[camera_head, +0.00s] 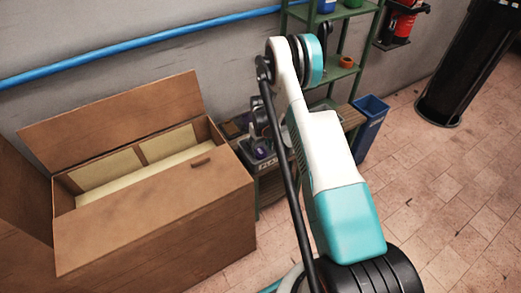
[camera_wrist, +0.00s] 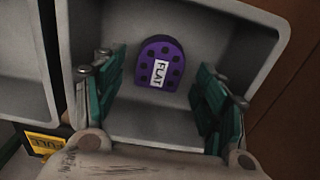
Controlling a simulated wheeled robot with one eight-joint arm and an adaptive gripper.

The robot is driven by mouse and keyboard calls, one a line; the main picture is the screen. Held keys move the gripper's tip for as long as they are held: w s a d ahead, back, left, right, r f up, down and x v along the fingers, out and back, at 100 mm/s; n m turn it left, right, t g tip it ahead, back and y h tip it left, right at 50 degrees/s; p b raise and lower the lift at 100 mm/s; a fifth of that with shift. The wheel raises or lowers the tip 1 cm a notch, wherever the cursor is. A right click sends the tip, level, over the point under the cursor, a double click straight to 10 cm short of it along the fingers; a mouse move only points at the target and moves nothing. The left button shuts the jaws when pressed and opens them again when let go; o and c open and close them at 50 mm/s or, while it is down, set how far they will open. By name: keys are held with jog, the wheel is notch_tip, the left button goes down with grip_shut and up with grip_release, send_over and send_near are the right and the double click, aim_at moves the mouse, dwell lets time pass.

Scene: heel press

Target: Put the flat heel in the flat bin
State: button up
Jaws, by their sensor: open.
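The flat heel (camera_wrist: 160,62) is a purple piece with dark round spots and a white label reading FLAT. In the wrist view it lies inside a grey bin (camera_wrist: 88,22), against its inner surface. My gripper (camera_wrist: 160,98) is open, with green-padded fingers to the left and right of the heel; they do not appear to touch it. In the head view a purple patch (camera_head: 262,153) shows in a grey bin with a partly readable label (camera_head: 266,164), below my dark gripper (camera_head: 262,118). My arm hides part of that bin.
A second grey bin (camera_wrist: 22,75) with a yellow FULL label (camera_wrist: 44,144) stands to the left in the wrist view. A large open wooden chest (camera_head: 165,215) is left of the bench. A green shelf (camera_head: 340,45) and a blue bin (camera_head: 369,125) are to the right.

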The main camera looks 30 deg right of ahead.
notch_tip(320, 180, up, 11)
jog(key=p, duration=0.3)
notch_tip(320, 180, up, 17)
jog(key=t, duration=0.2)
send_over(260, 152)
jog(key=s+a, duration=0.2)
jog(key=a, duration=0.3)
jog(key=s+a+r+t, duration=0.1)
jog(key=s+a+r, duration=0.2)
jog(key=r, duration=0.4)
jog(key=s+a+r, duration=0.3)
jog(key=s+r, duration=0.1)
jog(key=r, duration=0.3)
jog(key=s+a+r+t, duration=0.1)
jog(key=s+a+r, duration=0.1)
jog(key=s, duration=0.5)
jog(key=s+a+r+t, duration=0.1)
jog(key=s+a+r, duration=0.1)
jog(key=s, duration=0.6)
jog(key=s+a+r+t, duration=0.2)
jog(key=s+a, duration=0.2)
jog(key=s, duration=0.3)
jog(key=shift+s+r, duration=0.2)
jog(key=shift+r, duration=0.05)
